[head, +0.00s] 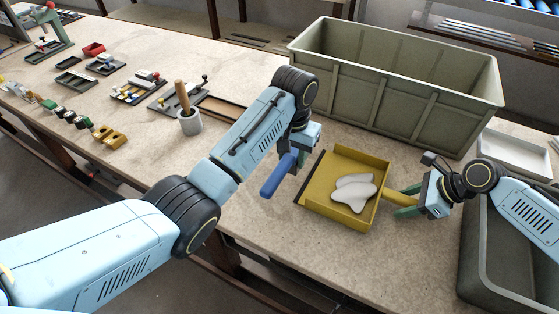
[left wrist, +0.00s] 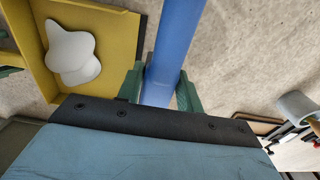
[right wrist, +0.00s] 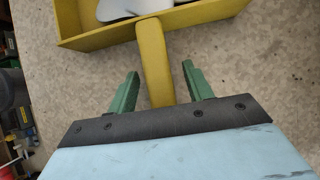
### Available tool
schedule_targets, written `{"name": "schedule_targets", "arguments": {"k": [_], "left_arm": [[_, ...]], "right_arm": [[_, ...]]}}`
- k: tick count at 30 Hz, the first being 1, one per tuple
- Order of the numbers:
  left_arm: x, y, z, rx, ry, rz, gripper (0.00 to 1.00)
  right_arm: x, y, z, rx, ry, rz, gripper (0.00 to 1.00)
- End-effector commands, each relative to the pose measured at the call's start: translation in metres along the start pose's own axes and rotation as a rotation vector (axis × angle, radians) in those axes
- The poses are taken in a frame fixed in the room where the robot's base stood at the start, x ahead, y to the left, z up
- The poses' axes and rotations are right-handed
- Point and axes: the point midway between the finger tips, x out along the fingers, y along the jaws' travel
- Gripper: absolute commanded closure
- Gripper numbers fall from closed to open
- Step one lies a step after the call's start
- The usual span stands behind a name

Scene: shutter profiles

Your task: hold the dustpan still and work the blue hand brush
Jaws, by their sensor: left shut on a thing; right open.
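The yellow dustpan (head: 320,207) lies on the table, its handle (head: 402,200) pointing right. White pieces (head: 353,191) lie in it; they also show in the left wrist view (left wrist: 72,52). My left gripper (left wrist: 160,88) is shut on the blue hand brush (left wrist: 178,35), just left of the pan's dark front lip. In the head view the blue brush handle (head: 279,174) shows below my left gripper; its bristles are not visible. My right gripper (right wrist: 160,85) is open, with its green fingers on either side of the dustpan handle (right wrist: 155,60), apart from it.
A large grey-green crate (head: 400,95) stands behind the dustpan. A white tray (head: 515,155) and a dark grey bin (head: 480,265) are at the right. A grey cup (head: 189,122) with a wooden-handled tool and several small trays stand at the left. The table in front of the dustpan is clear.

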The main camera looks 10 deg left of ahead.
Motion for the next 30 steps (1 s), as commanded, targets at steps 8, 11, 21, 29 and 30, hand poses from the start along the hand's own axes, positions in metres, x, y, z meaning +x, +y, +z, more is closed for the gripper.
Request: {"name": "schedule_targets", "arguments": {"k": [8,11,21,29,30], "left_arm": [[-0.010,0.000,-0.001,0.000,0.002,0.000,0.82],[-0.020,0.000,-0.001,0.000,0.002,0.000,0.82],[-0.047,0.000,-0.001,0.000,0.002,0.000,0.82],[-0.068,0.000,-0.001,0.000,0.002,0.000,0.82],[-0.071,0.000,-0.001,0.000,0.002,0.000,0.82]], "right_arm": [[-0.008,0.000,0.001,0.001,0.001,0.000,0.49],[-0.016,0.000,0.002,0.002,0.001,0.000,0.49],[-0.040,0.000,0.002,0.001,0.000,0.000,0.49],[-0.058,0.000,0.001,0.002,0.001,0.001,0.49],[-0.061,0.000,0.001,0.002,0.001,0.000,0.49]]}}
